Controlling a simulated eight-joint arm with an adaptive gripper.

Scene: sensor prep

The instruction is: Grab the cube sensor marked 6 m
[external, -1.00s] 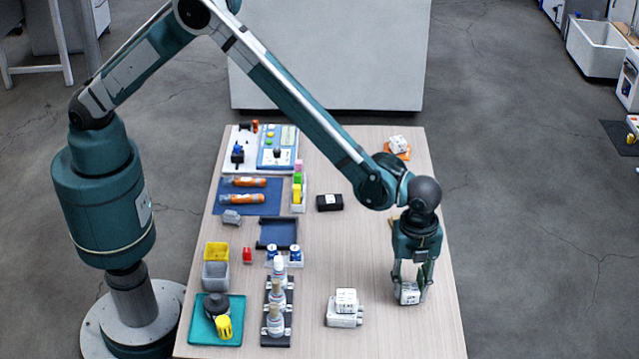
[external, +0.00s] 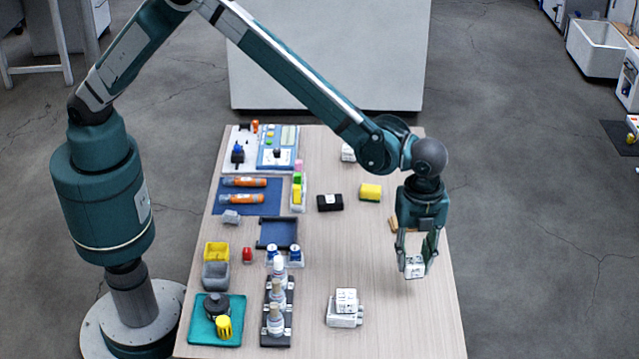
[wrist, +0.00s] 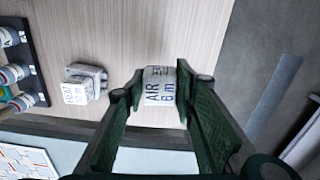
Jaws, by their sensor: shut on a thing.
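A white cube sensor marked "AIR 6 m" (wrist: 160,85) is between the fingers of my gripper (wrist: 160,98) in the wrist view. In the external view my gripper (external: 415,260) points down near the table's right side, shut on this cube (external: 415,268), which hangs low at its fingertips. The fingers cover its sides. Another white cube (external: 346,296) sits on a grey-white base (external: 344,319) to the left; it also shows in the wrist view (wrist: 76,94), its text not clearly legible.
A black box (external: 330,202) and a yellow block (external: 371,192) lie farther back. A dark rack with several bottles (external: 277,340) stands left of the two-part stack. The table (external: 385,240) is clear around its middle right.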

